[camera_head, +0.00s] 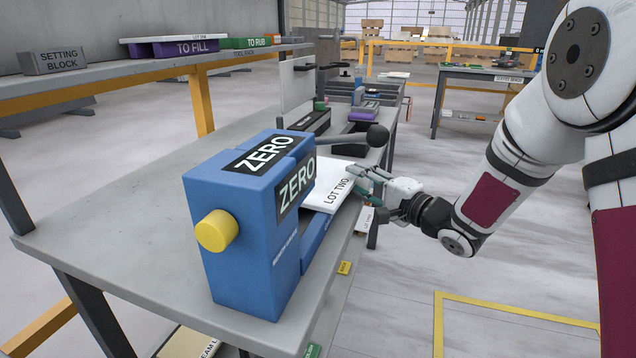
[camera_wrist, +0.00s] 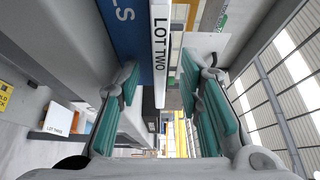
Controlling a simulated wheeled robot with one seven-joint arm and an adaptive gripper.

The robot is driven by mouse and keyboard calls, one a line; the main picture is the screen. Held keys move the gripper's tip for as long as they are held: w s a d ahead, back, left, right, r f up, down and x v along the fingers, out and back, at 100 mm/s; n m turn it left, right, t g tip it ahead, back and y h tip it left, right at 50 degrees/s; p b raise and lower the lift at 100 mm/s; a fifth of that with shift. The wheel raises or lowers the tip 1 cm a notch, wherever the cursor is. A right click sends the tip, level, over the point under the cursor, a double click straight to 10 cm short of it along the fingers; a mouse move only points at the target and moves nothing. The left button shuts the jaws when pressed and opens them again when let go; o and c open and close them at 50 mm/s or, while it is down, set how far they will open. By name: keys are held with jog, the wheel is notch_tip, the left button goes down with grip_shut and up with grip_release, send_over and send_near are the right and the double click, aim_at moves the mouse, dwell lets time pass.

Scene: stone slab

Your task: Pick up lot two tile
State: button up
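The white lot two tile (camera_head: 322,184) lies just behind the blue ZERO block (camera_head: 245,225), partly hidden by it, with its lettered edge toward my gripper. In the wrist view the tile's edge (camera_wrist: 160,60) shows upright between my fingers, beside a blue surface (camera_wrist: 125,28). My gripper (camera_head: 362,184) is at the tile's right edge in the head view. In the wrist view my gripper (camera_wrist: 160,98) is open, with one teal-padded finger on each side of the tile and gaps visible. I cannot tell how deep the tile sits between the pads.
The blue block has a yellow knob (camera_head: 217,231); a dark ball-ended lever (camera_head: 377,135) rises behind it. A shelf (camera_head: 120,75) with a grey setting block (camera_head: 57,61) stands at left. The near-left bench top (camera_head: 130,220) is clear. A lot three label (camera_wrist: 62,131) shows lower left.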

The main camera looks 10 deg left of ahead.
grip_shut()
jog(key=shift+r, duration=0.1)
notch_tip(320, 180, up, 10)
jog(key=p, duration=0.3)
jog(key=shift+p, duration=0.3)
jog(key=c, duration=0.7)
grip_release()
grip_shut()
